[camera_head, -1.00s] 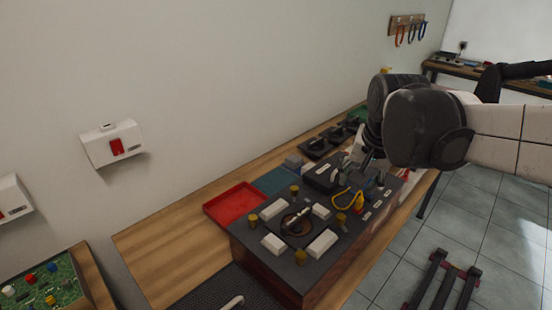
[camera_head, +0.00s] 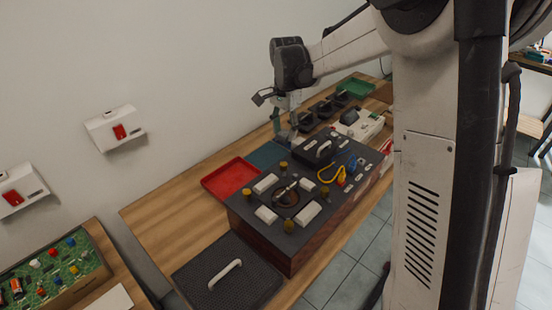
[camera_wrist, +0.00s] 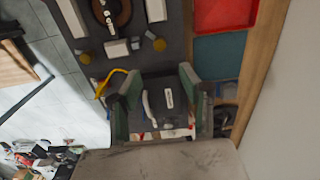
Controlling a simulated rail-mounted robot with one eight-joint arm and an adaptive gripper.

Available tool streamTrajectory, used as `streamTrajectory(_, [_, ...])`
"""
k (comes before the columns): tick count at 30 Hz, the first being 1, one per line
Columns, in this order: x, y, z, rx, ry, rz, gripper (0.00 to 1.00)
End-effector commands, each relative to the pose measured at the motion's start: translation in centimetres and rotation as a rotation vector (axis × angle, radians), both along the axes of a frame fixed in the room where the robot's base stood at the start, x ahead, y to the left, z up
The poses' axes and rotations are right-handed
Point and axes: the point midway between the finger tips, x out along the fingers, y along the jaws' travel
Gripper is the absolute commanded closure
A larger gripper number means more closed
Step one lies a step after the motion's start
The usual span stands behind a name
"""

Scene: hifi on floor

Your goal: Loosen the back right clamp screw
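I cannot tell for sure which is the back right one. Two screws show in the wrist view, one left (camera_wrist: 85,58) and one right (camera_wrist: 160,45).
White blocks surround the recess. A black block with a handle (camera_head: 318,150) and a yellow cable (camera_head: 330,172) are on the unit's far part. A red tray (camera_head: 232,178) and a teal mat (camera_head: 268,155) lie alongside. A dark lidded panel (camera_head: 228,275) sits at front. The wall is close behind.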

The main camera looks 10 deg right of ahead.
Motion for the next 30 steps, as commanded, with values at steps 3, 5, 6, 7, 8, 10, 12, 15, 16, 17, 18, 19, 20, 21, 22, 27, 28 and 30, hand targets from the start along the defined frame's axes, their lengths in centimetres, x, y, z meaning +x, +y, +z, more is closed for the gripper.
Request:
streamTrajectory(3, [0.1,0.0,-0.7,0.001,0.003,-0.004,0.61])
streamTrajectory(5, [0.1,0.0,-1.3,0.000,0.002,-0.003,0.61])
streamTrajectory(6, [0.1,0.0,-1.8,0.000,0.002,-0.003,0.61])
streamTrajectory(7, [0.1,0.0,-2.3,0.000,0.002,-0.003,0.61])
streamTrajectory(8, [0.1,0.0,-2.8,0.000,0.002,-0.003,0.61])
streamTrajectory(10, [0.1,0.0,-4.0,0.000,0.001,-0.003,0.61])
streamTrajectory(12, [0.1,0.0,-5.3,0.000,0.001,-0.002,0.61])
streamTrajectory(15, [0.1,0.0,-7.2,-0.001,0.001,-0.002,0.61])
streamTrajectory(16, [0.1,0.0,-7.8,-0.001,0.001,-0.002,0.61])
streamTrajectory(17, [0.1,0.0,-8.3,-0.001,0.001,-0.002,0.61])
streamTrajectory(18, [0.1,0.0,-9.0,-0.001,0.001,-0.002,0.61])
streamTrajectory(19, [0.1,0.0,-9.6,-0.001,0.001,-0.002,0.61])
streamTrajectory(20, [0.1,0.0,-10.0,-0.001,0.001,-0.002,0.61])
streamTrajectory(21, [0.1,0.0,-10.7,-0.001,0.001,-0.002,0.61])
streamTrajectory(22, [0.1,0.0,-11.1,-0.001,0.001,-0.002,0.61])
streamTrajectory(27, [0.1,0.0,-13.0,0.000,0.000,-0.002,0.61])
streamTrajectory(28, [0.0,0.0,-13.2,0.000,0.000,-0.002,0.61])
streamTrajectory(30, [0.0,0.0,-13.5,0.000,0.000,-0.002,0.61])
